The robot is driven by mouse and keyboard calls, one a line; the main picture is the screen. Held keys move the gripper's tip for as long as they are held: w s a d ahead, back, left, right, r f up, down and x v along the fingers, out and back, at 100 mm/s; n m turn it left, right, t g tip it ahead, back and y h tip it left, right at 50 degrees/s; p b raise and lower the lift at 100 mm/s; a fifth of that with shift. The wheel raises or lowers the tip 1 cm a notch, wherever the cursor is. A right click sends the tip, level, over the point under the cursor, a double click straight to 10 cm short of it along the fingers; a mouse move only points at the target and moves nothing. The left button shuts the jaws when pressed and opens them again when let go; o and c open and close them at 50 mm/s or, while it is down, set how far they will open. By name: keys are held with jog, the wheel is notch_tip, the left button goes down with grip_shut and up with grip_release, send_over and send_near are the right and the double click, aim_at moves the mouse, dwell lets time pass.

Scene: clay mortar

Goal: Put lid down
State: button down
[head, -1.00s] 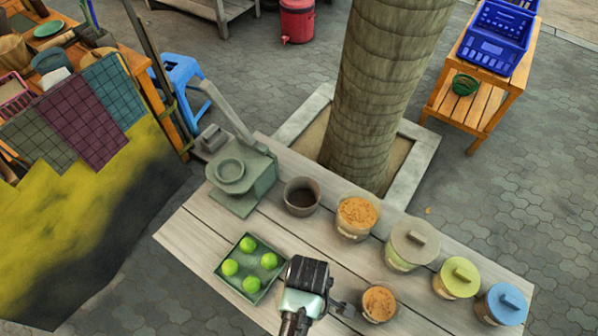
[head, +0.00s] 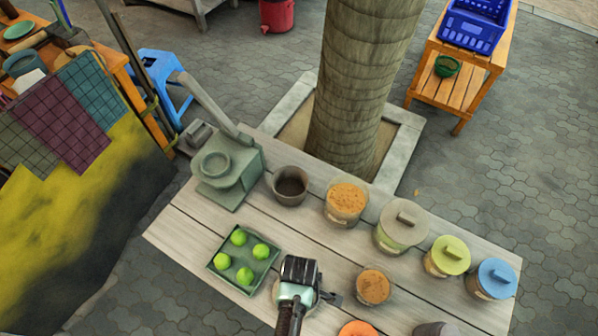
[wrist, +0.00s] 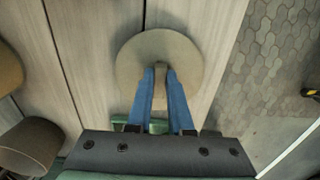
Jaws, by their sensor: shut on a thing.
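The lid is a round beige disc (wrist: 133,72) with a small upright handle, seen in the wrist view above pale planks. My gripper (wrist: 160,76) has its two blue fingers shut on that handle. In the head view my gripper (head: 299,292) is at the near side of the table, between the lime tray and an open jar of orange contents (head: 374,288). There it covers most of the lid, and only bits of the rim show. I cannot tell whether the lid touches the planks.
A green tray (head: 222,263) with several limes stands left of my gripper. Behind are a grey press (head: 226,172), a dark cup (head: 290,186) and another open orange-filled jar (head: 345,204). Lidded jars (head: 400,228) stand right. An orange item (head: 357,328) lies at the near edge.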

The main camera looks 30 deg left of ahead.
jog(key=c, duration=0.8)
grip_release()
notch_tip(320, 180, up, 12)
jog(key=shift+r+p, duration=0.15)
jog(key=shift+p, duration=0.35)
